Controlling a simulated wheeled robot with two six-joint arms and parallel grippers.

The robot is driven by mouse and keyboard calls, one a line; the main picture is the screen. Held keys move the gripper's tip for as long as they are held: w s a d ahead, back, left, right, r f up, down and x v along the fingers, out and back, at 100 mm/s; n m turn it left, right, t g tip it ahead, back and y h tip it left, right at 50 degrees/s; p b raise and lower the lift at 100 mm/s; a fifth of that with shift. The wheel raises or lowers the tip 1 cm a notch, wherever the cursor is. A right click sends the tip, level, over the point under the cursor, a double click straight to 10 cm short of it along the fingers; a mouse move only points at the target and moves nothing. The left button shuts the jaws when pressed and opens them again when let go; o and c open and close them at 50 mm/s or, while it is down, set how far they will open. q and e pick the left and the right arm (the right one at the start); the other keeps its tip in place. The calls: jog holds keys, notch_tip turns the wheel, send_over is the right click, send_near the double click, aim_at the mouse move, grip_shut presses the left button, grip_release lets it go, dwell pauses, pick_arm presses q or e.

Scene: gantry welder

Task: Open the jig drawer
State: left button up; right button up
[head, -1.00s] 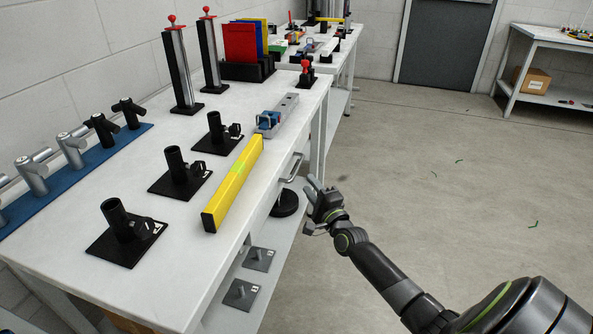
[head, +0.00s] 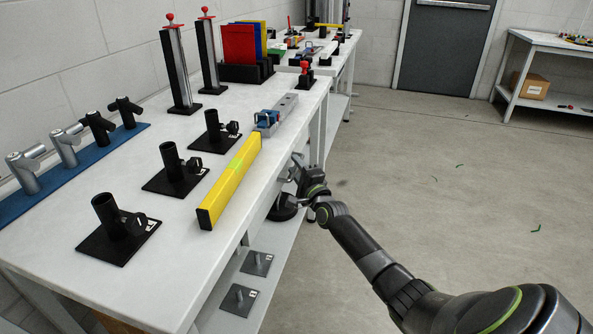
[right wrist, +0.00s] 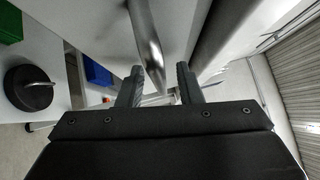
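My right gripper (head: 296,172) is at the table's front edge, at the metal drawer handle, which it largely hides in the head view. In the right wrist view the handle (right wrist: 148,45) is a shiny grey bar that reaches down between the fingertips of my gripper (right wrist: 159,82). The two fingers are open, one on each side of the bar, with gaps visible. The drawer looks shut in under the white tabletop (head: 190,240). My left gripper is not in view.
A yellow bar (head: 230,182) lies along the table's front edge. A blue and grey clamp block (head: 270,122) lies behind it. Black stands (head: 118,230) occupy the tabletop. A round black base (right wrist: 30,88) sits on the lower shelf.

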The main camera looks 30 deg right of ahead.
jog(key=shift+c, duration=0.4)
grip_shut()
